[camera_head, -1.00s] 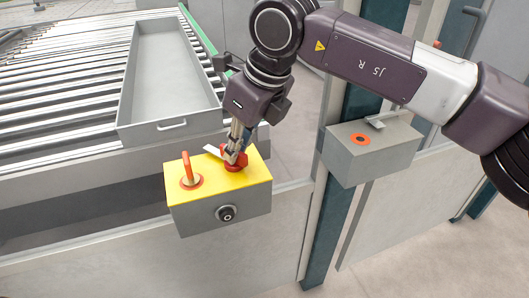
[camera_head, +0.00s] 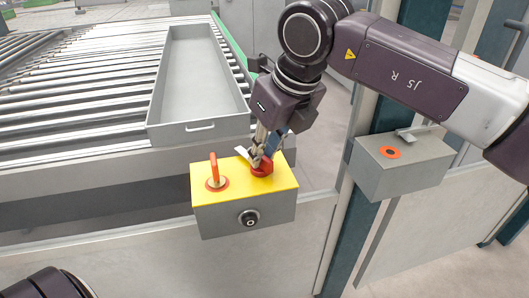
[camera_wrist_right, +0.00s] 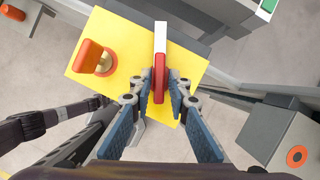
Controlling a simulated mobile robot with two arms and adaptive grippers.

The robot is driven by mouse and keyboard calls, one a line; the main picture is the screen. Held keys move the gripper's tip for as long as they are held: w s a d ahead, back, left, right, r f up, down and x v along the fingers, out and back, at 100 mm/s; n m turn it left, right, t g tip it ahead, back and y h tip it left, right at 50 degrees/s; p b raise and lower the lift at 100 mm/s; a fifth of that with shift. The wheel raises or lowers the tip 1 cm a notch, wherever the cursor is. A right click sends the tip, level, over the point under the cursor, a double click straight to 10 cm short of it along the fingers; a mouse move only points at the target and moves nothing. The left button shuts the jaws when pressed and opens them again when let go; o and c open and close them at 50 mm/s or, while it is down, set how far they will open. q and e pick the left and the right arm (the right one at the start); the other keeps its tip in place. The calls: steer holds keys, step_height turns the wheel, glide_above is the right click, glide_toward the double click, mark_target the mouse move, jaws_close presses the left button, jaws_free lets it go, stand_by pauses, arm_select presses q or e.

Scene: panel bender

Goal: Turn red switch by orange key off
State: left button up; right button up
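The red switch (camera_head: 262,168) sits on the right part of the yellow top of a grey box (camera_head: 236,181). In the right wrist view the red switch (camera_wrist_right: 159,79) is a narrow upright handle with a pale bar beyond it. The orange key (camera_head: 214,171) stands upright to the left of the switch; it also shows in the right wrist view (camera_wrist_right: 92,57). My right gripper (camera_wrist_right: 158,92) is open over the switch, one finger on each side, with gaps visible. In the head view its fingers partly hide the switch. My left gripper is out of view.
The box front has a round black button (camera_head: 248,217). A second grey box with an orange-ringed button (camera_head: 390,152) is mounted to the right. A grey tray (camera_head: 190,125) lies on the roller conveyor (camera_head: 90,75) behind.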

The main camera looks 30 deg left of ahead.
steer(key=shift+o, duration=1)
steer(key=v, duration=1.2)
steer(key=shift+s+a+f, duration=0.1)
